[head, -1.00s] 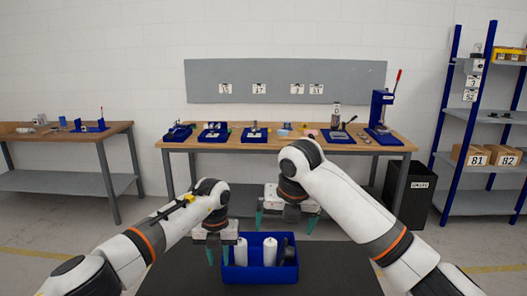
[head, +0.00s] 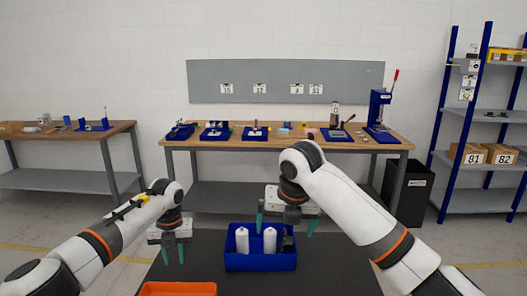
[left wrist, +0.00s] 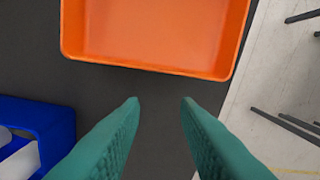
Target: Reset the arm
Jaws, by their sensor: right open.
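My left gripper (head: 174,255) hangs over the left part of the dark tabletop, with its green fingers apart and nothing between them. In the left wrist view its open fingers (left wrist: 160,105) point toward an orange tray (left wrist: 155,35), which looks empty. The tray (head: 178,289) also shows at the bottom edge of the head view, partly cut off. My right gripper (head: 287,222) is open and empty, above and behind the right part of a blue bin (head: 260,264). The bin holds two white bottles (head: 242,240) (head: 270,242) and a dark object (head: 288,243).
The dark table (head: 335,272) is clear to the right of the bin. A wooden workbench (head: 285,143) with blue trays and a press (head: 380,110) stands behind. A side bench (head: 60,135) is at left, a shelf rack (head: 475,160) and black waste bin (head: 408,190) at right.

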